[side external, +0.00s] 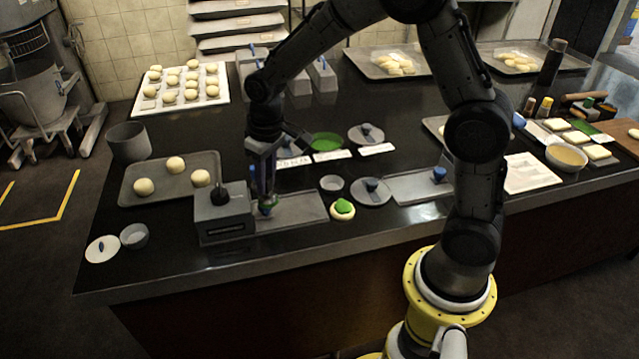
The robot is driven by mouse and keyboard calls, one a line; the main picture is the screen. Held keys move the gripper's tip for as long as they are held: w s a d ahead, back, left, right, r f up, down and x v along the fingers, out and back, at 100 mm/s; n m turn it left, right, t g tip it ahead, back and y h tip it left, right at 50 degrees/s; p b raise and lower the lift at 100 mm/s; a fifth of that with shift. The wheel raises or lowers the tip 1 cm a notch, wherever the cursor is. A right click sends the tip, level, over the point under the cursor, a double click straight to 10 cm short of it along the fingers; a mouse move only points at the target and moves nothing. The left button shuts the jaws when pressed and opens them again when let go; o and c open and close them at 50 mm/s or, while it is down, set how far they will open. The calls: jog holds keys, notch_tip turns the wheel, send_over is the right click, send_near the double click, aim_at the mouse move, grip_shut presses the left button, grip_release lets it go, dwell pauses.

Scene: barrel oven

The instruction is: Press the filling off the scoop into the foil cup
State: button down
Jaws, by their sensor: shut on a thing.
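A bright green mound (343,205) sits on a small pale round (342,214) right of the tray, apart from my gripper. A small grey cup (332,183) stands just behind it; I cannot tell whether it is the foil cup.
A green dish (326,141) and white labels (376,149) lie behind. A tray of dough balls (150,199) is at left. A grey pot (129,142) stands behind it. The front counter strip is clear.

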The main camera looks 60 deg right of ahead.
jog(key=s+d+r+m, duration=0.1)
jog(key=s+d+m, duration=0.25)
jog(key=d, duration=0.45)
jog(key=s+d+r+m, duration=0.15)
jog(key=s+d, duration=0.25)
jog(key=d, duration=0.5)
send_over(332, 188)
jog(key=shift+m+h, duration=0.3)
jog(key=shift+m, duration=0.1)
jog(key=shift+f, duration=3.2)
jog(key=shift+f, duration=0.7)
jog(key=shift+r, duration=0.1)
notch_tip(332, 188, up, 7)
